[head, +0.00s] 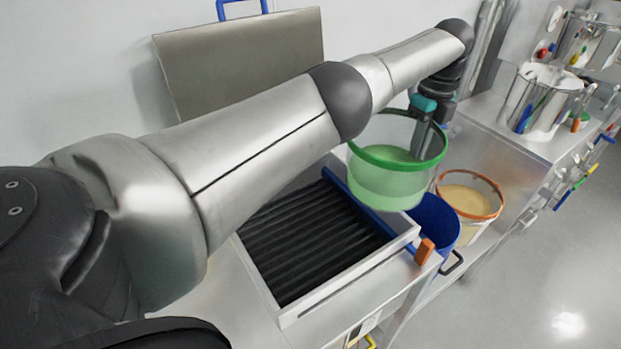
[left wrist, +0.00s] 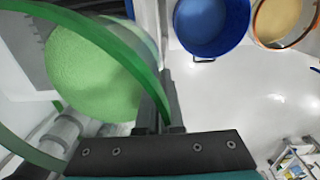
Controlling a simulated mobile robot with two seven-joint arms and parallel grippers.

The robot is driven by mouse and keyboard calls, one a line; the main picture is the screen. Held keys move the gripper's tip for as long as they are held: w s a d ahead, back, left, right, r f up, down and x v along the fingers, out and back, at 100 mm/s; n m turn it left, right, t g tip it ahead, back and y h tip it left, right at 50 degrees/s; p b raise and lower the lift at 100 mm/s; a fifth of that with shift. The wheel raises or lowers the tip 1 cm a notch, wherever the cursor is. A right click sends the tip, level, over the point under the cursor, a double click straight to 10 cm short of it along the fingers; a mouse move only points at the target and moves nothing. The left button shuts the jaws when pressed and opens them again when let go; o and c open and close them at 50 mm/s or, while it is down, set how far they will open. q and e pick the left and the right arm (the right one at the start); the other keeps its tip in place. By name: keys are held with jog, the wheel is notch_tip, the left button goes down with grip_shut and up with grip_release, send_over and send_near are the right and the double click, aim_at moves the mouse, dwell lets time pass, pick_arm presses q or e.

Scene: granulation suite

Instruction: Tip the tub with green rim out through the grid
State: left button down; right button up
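The tub with green rim (head: 393,181) is clear-walled and holds pale green powder. My left gripper (head: 421,140) is shut on its rim at the right side and holds the tub in the air, roughly upright. In the left wrist view the green rim (left wrist: 118,50) runs up to the gripper's fingers (left wrist: 155,105), with green powder inside. The grid (head: 312,240) is a set of dark slats in a pale metal frame. In the head view the tub overlaps the grid's far right corner and a blue tub. My right gripper is not in view.
A blue tub (head: 434,222) and an orange-rimmed tub (head: 468,198) with tan powder stand right of the grid; both show in the left wrist view. A grey panel with a blue handle (head: 242,62) stands behind the grid. An orange block (head: 424,251) sits at the frame's corner.

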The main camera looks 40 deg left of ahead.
pick_arm(q)
jog(key=shift+a+f+m+b, duration=0.15)
jog(key=shift+a+f+m, duration=0.2)
jog(key=shift+f+m, duration=1.1)
jog(key=shift+a+f+m+b, duration=0.25)
jog(key=shift+f+m, duration=0.55)
jog(key=shift+m, duration=1.3)
jog(key=shift+a+f+m+b, duration=0.1)
jog(key=shift+a+f+m, duration=0.3)
jog(key=shift+f+m, duration=1.05)
jog(key=shift+r+m, duration=0.35)
jog(key=shift+m, duration=0.05)
